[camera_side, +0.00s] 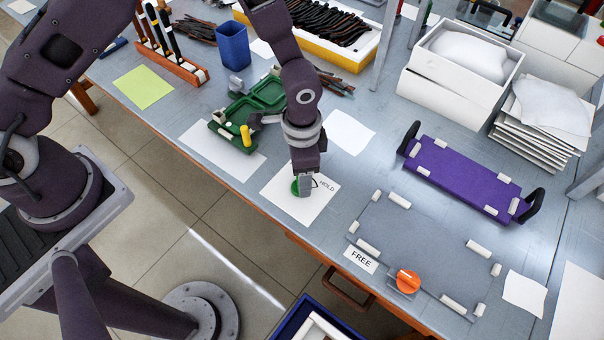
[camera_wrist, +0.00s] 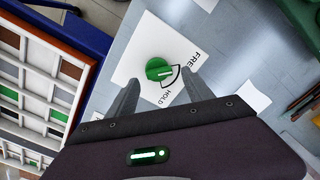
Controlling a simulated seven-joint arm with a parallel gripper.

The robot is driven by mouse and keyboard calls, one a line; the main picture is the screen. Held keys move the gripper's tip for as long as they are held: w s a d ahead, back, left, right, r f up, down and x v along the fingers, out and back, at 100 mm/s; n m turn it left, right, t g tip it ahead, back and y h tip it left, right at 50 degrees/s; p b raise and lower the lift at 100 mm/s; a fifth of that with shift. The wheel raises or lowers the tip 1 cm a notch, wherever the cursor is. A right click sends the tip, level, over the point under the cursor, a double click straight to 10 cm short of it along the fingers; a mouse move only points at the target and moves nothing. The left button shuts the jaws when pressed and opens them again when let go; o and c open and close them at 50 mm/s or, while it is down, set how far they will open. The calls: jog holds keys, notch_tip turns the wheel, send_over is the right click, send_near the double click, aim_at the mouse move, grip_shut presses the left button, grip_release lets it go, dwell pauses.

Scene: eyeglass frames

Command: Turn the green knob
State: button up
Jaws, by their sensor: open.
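The green knob (camera_wrist: 158,70) sits on a white card (camera_wrist: 135,62) on the table. In the wrist view a white mark on the knob points right, towards one end of a printed black arc. The words FREE and HOLD are printed beside the arc. My gripper (camera_wrist: 161,78) is open, with one finger on each side of the knob's near edge; contact cannot be told. In the side view my gripper (camera_side: 306,190) points down over the card (camera_side: 292,205) and hides much of the knob (camera_side: 295,187).
An orange knob (camera_side: 408,280) with a FREE label stands to the right, beside several white blocks. A purple tray (camera_side: 466,178) with black handles lies behind it. A green fixture (camera_side: 262,98) with a yellow peg (camera_side: 246,136) is behind left.

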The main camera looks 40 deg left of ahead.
notch_tip(320, 180, up, 5)
jog(key=shift+r, duration=0.2)
jog(key=s+a+r+n+t, duration=0.15)
jog(key=a+r, duration=0.25)
jog(key=r, duration=0.5)
jog(key=s+a+r+n+t, duration=0.15)
jog(key=a+r, duration=0.35)
jog(key=r, duration=0.5)
jog(key=s+a+r+n+t, duration=0.1)
jog(key=s+a+r+n, duration=0.2)
jog(key=s, duration=0.5)
jog(key=s+a+r+n+t, duration=0.1)
jog(key=s+a+r+n, duration=0.1)
jog(key=s+a+r, duration=0.2)
jog(key=s+r, duration=0.1)
jog(key=s, duration=0.2)
jog(key=shift+s+r+n+t, duration=0.3)
jog(key=shift+s+r+n, duration=0.1)
